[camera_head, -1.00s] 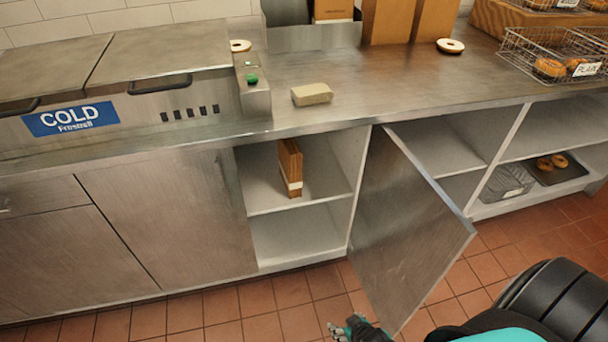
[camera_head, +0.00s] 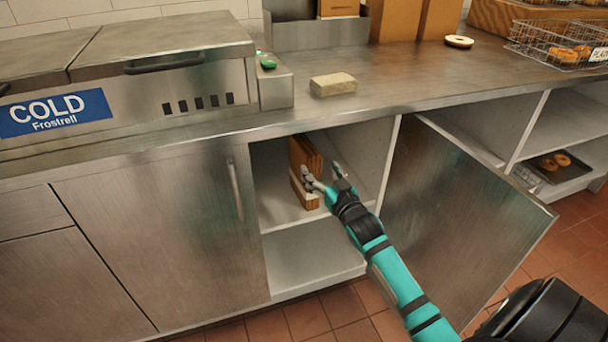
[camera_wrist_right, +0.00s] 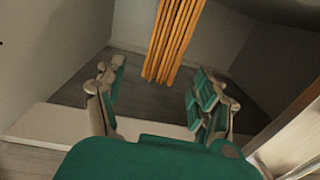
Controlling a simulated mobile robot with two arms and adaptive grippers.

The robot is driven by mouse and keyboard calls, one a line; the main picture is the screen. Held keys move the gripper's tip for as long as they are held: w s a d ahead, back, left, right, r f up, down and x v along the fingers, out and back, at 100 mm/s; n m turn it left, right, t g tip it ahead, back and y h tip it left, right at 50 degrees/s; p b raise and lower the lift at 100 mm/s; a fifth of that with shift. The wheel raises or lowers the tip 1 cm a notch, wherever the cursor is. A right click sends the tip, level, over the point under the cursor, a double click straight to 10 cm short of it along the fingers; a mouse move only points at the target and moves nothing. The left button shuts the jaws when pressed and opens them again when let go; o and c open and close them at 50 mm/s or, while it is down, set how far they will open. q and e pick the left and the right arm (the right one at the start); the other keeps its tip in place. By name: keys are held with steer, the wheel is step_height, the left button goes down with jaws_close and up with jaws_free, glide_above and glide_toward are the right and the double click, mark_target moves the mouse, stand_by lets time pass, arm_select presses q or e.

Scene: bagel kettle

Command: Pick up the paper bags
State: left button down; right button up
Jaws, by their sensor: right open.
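The paper bags (camera_head: 302,158) are a brown bundle with a pale band low down. They stand upright on the upper shelf (camera_head: 275,212) inside the open cabinet under the counter. In the right wrist view the bags (camera_wrist_right: 174,40) show as several tan folded edges, ahead of and between the fingers. My right gripper (camera_head: 325,178) reaches into the cabinet opening just right of the bags. It also shows in the right wrist view (camera_wrist_right: 155,100), open and empty, with the bags beyond the fingertips. My left gripper is not in view.
The open cabinet door (camera_head: 455,215) stands out to the right of my arm. The counter edge (camera_head: 330,118) runs above the opening. A sponge-like block (camera_head: 333,85) lies on the counter. The shelf right of the bags is clear.

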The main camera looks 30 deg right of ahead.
mark_target(315, 163)
steer(key=w, duration=0.2)
steer(key=w+d+b, duration=0.1)
steer(key=w, duration=0.2)
steer(key=shift+w, duration=0.15)
steer(key=w, duration=0.1)
steer(key=w+b, duration=0.1)
steer(key=w, duration=0.2)
steer(key=shift+w+d+f, duration=0.1)
steer(key=shift+w+d, duration=0.05)
steer(key=shift+d, duration=0.1)
steer(key=shift+w, duration=0.3)
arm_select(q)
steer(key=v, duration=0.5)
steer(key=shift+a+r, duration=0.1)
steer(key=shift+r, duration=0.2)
arm_select(e)
jaws_close()
steer(key=shift+r, duration=0.2)
